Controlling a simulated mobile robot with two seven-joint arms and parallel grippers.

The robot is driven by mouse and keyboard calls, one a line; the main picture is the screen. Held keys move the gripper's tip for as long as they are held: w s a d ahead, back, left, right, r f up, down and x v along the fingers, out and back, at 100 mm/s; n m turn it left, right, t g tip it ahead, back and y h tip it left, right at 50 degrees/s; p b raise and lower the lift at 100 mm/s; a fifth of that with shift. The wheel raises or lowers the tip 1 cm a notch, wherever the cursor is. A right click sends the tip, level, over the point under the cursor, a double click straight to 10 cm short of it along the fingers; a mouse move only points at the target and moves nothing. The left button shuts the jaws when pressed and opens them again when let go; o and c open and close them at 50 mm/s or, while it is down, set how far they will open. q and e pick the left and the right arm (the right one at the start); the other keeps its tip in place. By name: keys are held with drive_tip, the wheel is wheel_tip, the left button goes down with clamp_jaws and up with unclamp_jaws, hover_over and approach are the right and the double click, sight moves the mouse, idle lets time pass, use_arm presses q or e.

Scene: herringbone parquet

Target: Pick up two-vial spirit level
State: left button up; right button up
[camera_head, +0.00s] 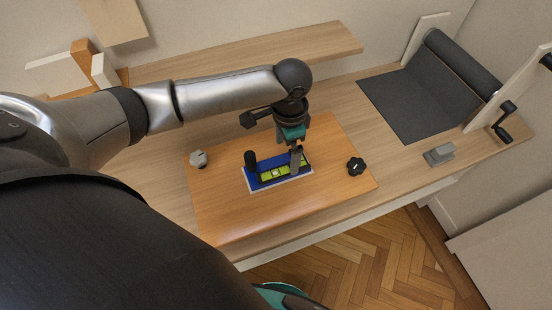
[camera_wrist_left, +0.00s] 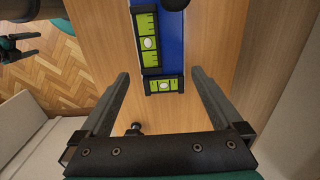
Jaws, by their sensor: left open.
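The spirit level (camera_head: 267,173) lies on an orange-brown wooden board. It has a blue body with a pale edge, two yellow-green vials in black frames, and a black upright knob at its left end. The wrist view shows one vial along the level's side and the other crosswise at its near end (camera_wrist_left: 163,85). My left gripper (camera_head: 296,160) is open and points down over the right part of the level. In the wrist view its fingers (camera_wrist_left: 161,76) stand either side of the crosswise vial, apart from it. A dark part at the upper left of that view may be my right gripper.
The wooden board (camera_head: 225,215) also bears a grey knob (camera_head: 199,158) and a black knob (camera_head: 356,167). A dark mat (camera_head: 400,108), a grey block (camera_head: 439,155) and a crank (camera_head: 504,121) are at the right. A raised shelf (camera_head: 335,40) runs behind.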

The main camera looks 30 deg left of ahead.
sight(285, 161)
use_arm(q)
drive_tip(key=f+b, duration=0.1)
drive_tip(key=f, duration=0.4)
drive_tip(key=shift+a+f+b, duration=0.2)
drive_tip(key=shift+b, duration=0.1)
drive_tip(key=shift+c, duration=0.3)
